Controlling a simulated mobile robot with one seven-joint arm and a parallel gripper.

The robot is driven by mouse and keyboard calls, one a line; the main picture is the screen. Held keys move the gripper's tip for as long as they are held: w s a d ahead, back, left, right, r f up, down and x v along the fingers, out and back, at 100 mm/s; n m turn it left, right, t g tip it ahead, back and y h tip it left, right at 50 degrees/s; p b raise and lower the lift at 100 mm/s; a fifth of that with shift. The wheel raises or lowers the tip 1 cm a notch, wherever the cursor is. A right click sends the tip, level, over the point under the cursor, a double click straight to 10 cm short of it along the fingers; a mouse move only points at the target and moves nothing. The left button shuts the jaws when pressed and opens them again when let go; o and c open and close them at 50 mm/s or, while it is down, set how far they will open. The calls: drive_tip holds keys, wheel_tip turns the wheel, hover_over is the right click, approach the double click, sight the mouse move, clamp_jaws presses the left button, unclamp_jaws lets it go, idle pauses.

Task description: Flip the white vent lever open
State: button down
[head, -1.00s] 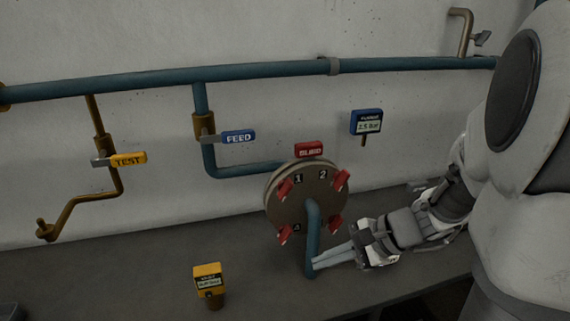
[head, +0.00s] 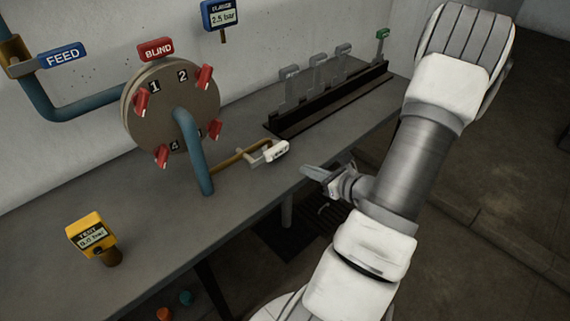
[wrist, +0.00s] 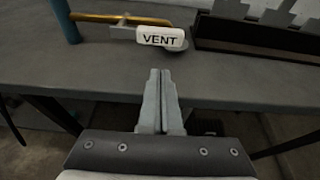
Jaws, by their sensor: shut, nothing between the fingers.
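The white vent lever (head: 277,151) sits at the end of a thin brass pipe (head: 232,160) low over the bench, right of the round blind flange (head: 172,108). In the wrist view its white tag (wrist: 161,38) reads VENT and lies roughly level, across the top middle. My gripper (head: 306,170) is in front of the lever, out past the bench edge, and apart from it. Its fingers (wrist: 158,73) are together and empty, pointing toward the tag from below in the wrist view.
A blue FEED tag (head: 62,55), a red BLIND tag (head: 156,48) and red clamps surround the flange. A yellow TEST gauge (head: 91,236) stands on the bench (head: 150,215). A dark rack (head: 330,100) with grey plates stands behind the lever, right.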

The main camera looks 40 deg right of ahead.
sight(285, 171)
idle(0.3)
drive_tip(key=b+x, duration=0.1)
drive_tip(key=x, duration=0.9)
drive_tip(key=shift+d+b, duration=0.15)
drive_tip(key=shift+b, duration=0.15)
drive_tip(key=shift+r, duration=0.1)
